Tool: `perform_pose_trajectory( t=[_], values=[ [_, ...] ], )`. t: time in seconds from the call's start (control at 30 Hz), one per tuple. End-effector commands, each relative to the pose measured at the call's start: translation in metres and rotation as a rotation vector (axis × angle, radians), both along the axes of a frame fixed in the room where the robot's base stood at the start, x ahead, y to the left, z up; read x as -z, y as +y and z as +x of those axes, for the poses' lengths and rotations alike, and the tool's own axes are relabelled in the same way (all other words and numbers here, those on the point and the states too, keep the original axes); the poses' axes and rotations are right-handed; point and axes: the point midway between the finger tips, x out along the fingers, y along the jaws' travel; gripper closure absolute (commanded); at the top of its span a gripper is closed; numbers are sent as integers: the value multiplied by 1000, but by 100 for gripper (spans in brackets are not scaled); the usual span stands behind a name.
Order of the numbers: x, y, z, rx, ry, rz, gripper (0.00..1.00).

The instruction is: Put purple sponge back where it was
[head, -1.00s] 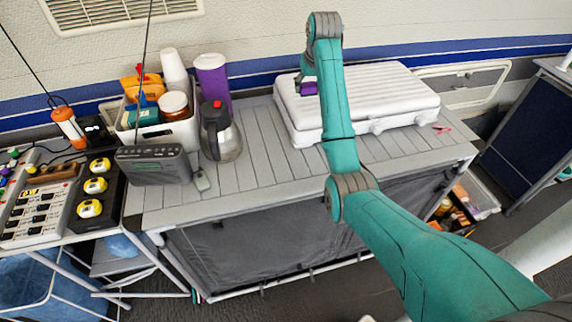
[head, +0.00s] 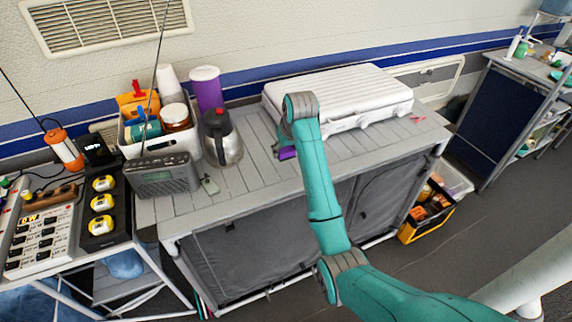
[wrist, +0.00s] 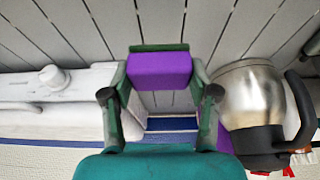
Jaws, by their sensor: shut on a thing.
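The purple sponge (wrist: 160,71) is between the fingers of my gripper (wrist: 160,80), which is shut on it, in the wrist view. In the head view the sponge (head: 287,153) shows as a small purple patch beside my gripper (head: 284,142), partly hidden by my arm. It is over the slatted grey table (head: 248,179), between the steel coffee pot and the white case. I cannot tell from the views whether the sponge touches the tabletop.
The coffee pot (head: 222,140) stands left of my gripper, and the white case (head: 365,90) lies behind and to the right. A white bin (head: 145,147) of supplies, a purple cup (head: 207,88) and a radio (head: 165,177) stand at the table's left.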

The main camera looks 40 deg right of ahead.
Motion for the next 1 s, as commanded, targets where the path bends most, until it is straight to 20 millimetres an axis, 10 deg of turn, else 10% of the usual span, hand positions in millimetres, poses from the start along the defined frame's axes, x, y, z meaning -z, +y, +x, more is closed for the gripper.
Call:
perform_pose_trajectory(
  t=[0.5, 0.9, 0.93, 1.0],
  values=[
    [53, 0, 0, 0, 2, 1, 68],
    [59, 0, 0, 0, 0, 0, 68],
    [58, 0, 0, 0, 0, 0, 36],
    [58, 0, 0, 0, 0, 0, 18]
  ],
)
